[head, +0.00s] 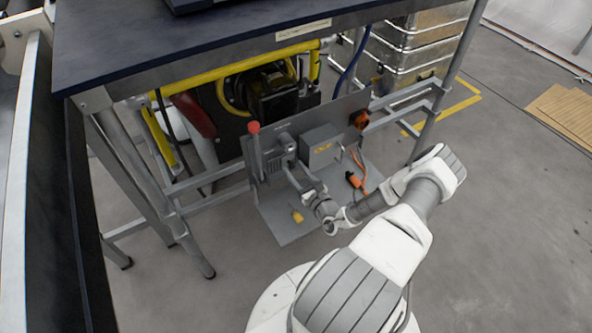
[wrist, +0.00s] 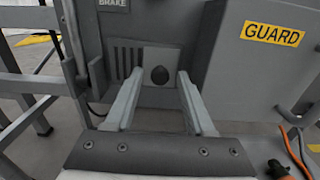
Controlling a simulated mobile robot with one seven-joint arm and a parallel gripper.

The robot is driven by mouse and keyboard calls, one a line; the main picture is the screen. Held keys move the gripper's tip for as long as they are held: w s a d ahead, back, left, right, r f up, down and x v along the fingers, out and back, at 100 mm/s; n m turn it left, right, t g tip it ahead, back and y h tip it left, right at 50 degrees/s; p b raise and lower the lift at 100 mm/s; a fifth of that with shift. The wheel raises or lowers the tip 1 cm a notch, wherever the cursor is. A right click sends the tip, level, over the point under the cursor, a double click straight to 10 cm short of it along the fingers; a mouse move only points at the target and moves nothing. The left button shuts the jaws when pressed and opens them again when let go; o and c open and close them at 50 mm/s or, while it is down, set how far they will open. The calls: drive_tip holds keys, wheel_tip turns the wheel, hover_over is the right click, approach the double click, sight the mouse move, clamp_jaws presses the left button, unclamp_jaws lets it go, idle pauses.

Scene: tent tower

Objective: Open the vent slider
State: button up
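The vent slider shows in the wrist view as a round black knob (wrist: 160,75) on a grey plate, beside dark vertical vent slots (wrist: 128,58). The slotted vent is on the grey panel under the table in the head view, where the knob is too small to make out. My gripper (wrist: 159,80) is open and empty, facing the panel. The knob appears between its two fingertips in the picture; I see no contact. I cannot tell how deep the fingers reach around it. In the head view my gripper (head: 290,168) is close to the vent.
A grey GUARD box (wrist: 270,34) is close on the right, also in the head view (head: 320,147). A red-topped lever (head: 254,128) stands left of the vent. An orange plug (head: 353,180) with cable lies right. The table (head: 150,50) overhangs the panel.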

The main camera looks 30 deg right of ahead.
drive_tip(key=shift+s, duration=0.1)
drive_tip(key=s+a+p, duration=0.1)
drive_tip(key=s+p, duration=0.3)
drive_tip(key=s, duration=1.3)
